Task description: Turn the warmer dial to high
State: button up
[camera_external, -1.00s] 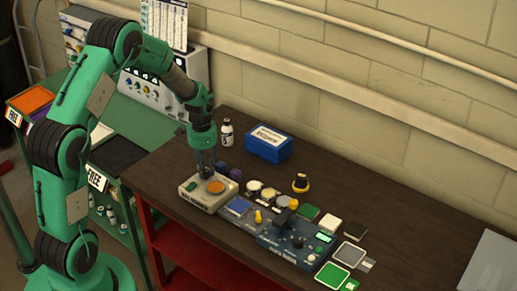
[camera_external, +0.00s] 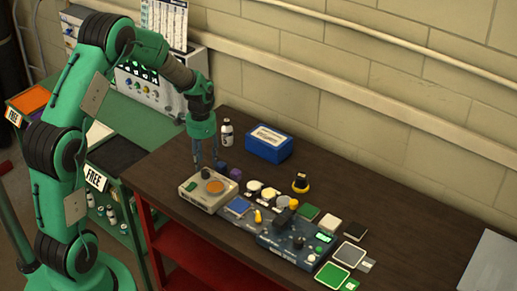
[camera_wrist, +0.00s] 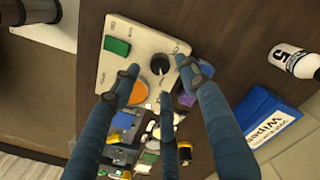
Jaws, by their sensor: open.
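The warmer is a beige box (camera_external: 191,198) on the near left of the dark bench, with an orange disc (camera_external: 215,187) and a green switch (camera_external: 190,186). Its dark round dial (camera_external: 206,173) stands on the back part of the top. In the wrist view the dial (camera_wrist: 159,66) shows a small pale mark; its setting is too small to read. My gripper (camera_external: 207,163) is open and empty, just above and behind the dial. In the wrist view its fingers (camera_wrist: 161,77) are spread around the dial's area, without visible contact.
Purple blocks (camera_external: 235,174) stand close behind the warmer. A white bottle (camera_external: 227,132) and blue wipes box (camera_external: 268,144) are farther back. A blue device (camera_external: 290,245) with several coloured pads and knobs lies to the right. The far right bench is mostly clear.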

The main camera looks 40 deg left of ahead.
notch_tip(320, 180, up, 8)
jog(key=shift+f, duration=0.2)
dwell(0.5)
notch_tip(320, 180, up, 11)
jog(key=n+t+b, duration=0.1)
jog(key=b, duration=0.1)
send_over(205, 172)
jog(key=s+d, duration=0.4)
jog(key=s, duration=0.2)
jog(key=s+d+r+n+t+b, duration=0.1)
jog(key=s+d+r+t, duration=0.1)
jog(key=s+d+r, duration=0.35)
jog(key=s+d+r+n+t+b, duration=0.1)
jog(key=s+d+r, duration=0.1)
jog(key=s, duration=0.9)
jog(key=s+d+r+n+t+b, duration=0.1)
jog(key=s+d+r+n+b, duration=0.1)
jog(key=s, duration=1)
jog(key=shift+s+t, duration=0.15)
jog(key=shift+t, duration=0.15)
